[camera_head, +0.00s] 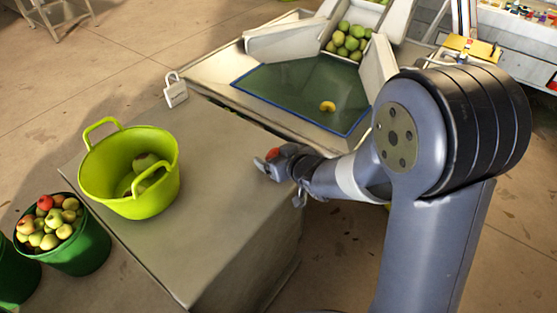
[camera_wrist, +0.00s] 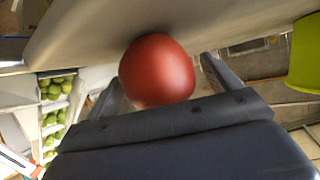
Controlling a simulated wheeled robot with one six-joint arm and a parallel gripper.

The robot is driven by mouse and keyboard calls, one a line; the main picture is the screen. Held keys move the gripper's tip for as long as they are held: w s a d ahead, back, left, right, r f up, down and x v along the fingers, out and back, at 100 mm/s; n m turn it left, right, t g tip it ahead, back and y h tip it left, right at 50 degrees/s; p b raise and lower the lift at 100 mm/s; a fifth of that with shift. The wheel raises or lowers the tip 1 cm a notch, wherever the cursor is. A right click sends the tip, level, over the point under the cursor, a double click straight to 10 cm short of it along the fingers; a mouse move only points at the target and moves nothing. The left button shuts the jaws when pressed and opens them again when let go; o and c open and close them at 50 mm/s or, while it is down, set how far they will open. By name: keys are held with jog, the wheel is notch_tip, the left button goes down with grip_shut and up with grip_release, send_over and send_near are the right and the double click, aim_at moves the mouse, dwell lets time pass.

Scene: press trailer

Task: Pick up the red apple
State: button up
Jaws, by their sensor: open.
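A red apple (camera_wrist: 157,70) sits close in front of my gripper in the wrist view, at the grey table surface. It also shows as a small red spot (camera_head: 273,153) at my gripper (camera_head: 268,164) in the head view. My gripper is open, with one finger on each side of the apple in the wrist view (camera_wrist: 160,85). I cannot tell whether the fingers touch the apple. The lower part of the apple is hidden behind the gripper body in the wrist view.
A lime-green tub (camera_head: 158,190) with fruit stands on the grey table (camera_head: 225,215). Green buckets (camera_head: 85,250) with apples stand at left. A white padlock-shaped object (camera_head: 175,90) is at the table's far corner. Beyond is a chute (camera_head: 290,88) with a yellow item (camera_head: 327,106) and green apples.

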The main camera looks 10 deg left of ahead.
aim_at(275, 148)
jog(key=shift+w+a+f, duration=0.25)
jog(key=shift+w+a, duration=0.15)
jog(key=shift+c, duration=0.5)
jog(key=c, duration=1)
notch_tip(275, 148, up, 10)
jog(key=p, duration=0.4)
jog(key=shift+c, duration=0.2)
